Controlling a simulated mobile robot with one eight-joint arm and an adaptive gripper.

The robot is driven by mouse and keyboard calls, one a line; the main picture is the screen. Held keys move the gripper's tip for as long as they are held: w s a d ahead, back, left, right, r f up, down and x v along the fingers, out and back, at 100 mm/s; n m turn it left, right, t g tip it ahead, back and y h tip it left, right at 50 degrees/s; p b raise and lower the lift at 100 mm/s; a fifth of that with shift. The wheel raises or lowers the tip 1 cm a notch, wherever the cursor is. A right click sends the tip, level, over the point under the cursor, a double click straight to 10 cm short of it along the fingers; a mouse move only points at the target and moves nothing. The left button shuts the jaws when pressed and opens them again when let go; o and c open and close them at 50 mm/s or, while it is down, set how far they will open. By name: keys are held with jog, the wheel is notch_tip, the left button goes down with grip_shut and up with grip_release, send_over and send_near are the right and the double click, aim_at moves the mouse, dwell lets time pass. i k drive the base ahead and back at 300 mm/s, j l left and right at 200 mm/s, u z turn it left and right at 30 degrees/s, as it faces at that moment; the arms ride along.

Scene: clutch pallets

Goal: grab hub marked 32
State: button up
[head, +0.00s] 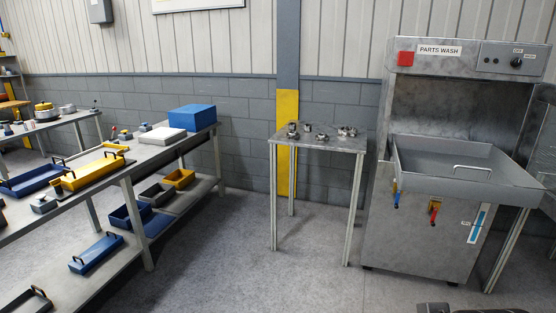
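Several small metal parts sit on a small grey table (330,144) in the middle of the head view. One cluster (347,131) is at the right of its top, and another part (293,130) is at the left. They could be hubs, but they are too small to tell, and no number 32 can be read on any of them. More small metal parts (68,108) lie on the far left bench.
A long workbench (140,157) on the left carries blue and yellow trays, a white box and a blue box (192,117); more trays are on its lower shelf. A parts washer (425,230) stands at right. The floor (250,270) before the small table is clear.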

aim_at(321, 137)
jog(key=i+j+u, duration=0.15)
jog(key=i+j, duration=0.2)
jog(key=i, duration=0.2)
jog(key=i+j+u, duration=0.15)
jog(key=i, duration=0.45)
jog(key=i+j+u, duration=0.15)
jog(key=i+j, duration=0.2)
jog(key=i, duration=0.2)
jog(key=i+j+u, duration=0.15)
jog(key=i, duration=0.45)
jog(key=i+j+z, duration=0.15)
jog(key=i+z, duration=0.3)
jog(key=i+j+z, duration=0.3)
jog(key=z, duration=0.2)
jog(key=i+j+z, duration=0.6)
jog(key=j+z, duration=0.3)
jog(key=i+j+z, duration=0.1)
jog(key=j+z, duration=0.35)
jog(key=j, duration=0.15)
jog(key=i+j+z, duration=0.1)
jog(key=j+z, duration=0.15)
jog(key=j, duration=0.7)
